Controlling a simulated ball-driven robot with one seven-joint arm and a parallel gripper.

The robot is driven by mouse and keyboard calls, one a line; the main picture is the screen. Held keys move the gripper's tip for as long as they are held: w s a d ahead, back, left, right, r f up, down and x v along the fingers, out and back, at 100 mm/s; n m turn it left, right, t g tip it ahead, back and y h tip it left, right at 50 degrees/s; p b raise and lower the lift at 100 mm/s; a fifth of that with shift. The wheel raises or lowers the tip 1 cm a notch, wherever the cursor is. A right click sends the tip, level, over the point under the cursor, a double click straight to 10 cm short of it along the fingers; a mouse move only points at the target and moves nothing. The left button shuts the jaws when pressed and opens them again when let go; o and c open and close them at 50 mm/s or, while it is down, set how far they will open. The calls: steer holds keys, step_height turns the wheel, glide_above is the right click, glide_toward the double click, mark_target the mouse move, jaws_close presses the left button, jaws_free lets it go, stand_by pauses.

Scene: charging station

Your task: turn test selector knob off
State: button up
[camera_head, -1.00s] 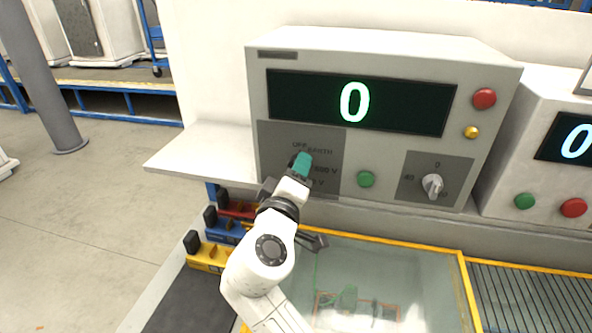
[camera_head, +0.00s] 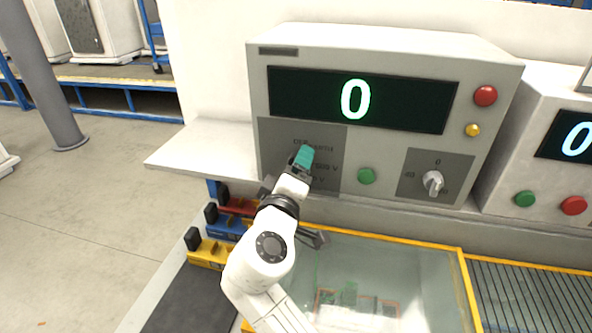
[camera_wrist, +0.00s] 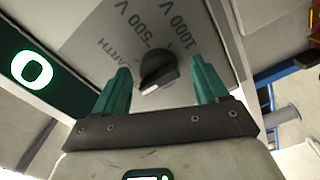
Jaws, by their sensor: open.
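The test selector knob (camera_wrist: 158,68) is black and round with a raised grip, on a grey panel marked EARTH, 500 V and 1000 V in the wrist view. A pale mark shows near its lower edge; I cannot tell which label it points at. My gripper (camera_wrist: 157,82) is open, with one teal finger on each side of the knob and visible gaps between. In the head view my gripper (camera_head: 303,157) is in front of the selector panel (camera_head: 330,180) and hides the knob.
The tester's display (camera_head: 355,100) reads 0. A green button (camera_head: 366,176), a grey knob (camera_head: 432,183), a red button (camera_head: 485,96) and a yellow button (camera_head: 472,130) are to the right. A clear-walled bin (camera_head: 430,265) with a yellow rim is below.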

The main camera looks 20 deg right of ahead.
steer(key=b+v, duration=0.3)
steer(key=v, duration=0.8)
stand_by(0.3)
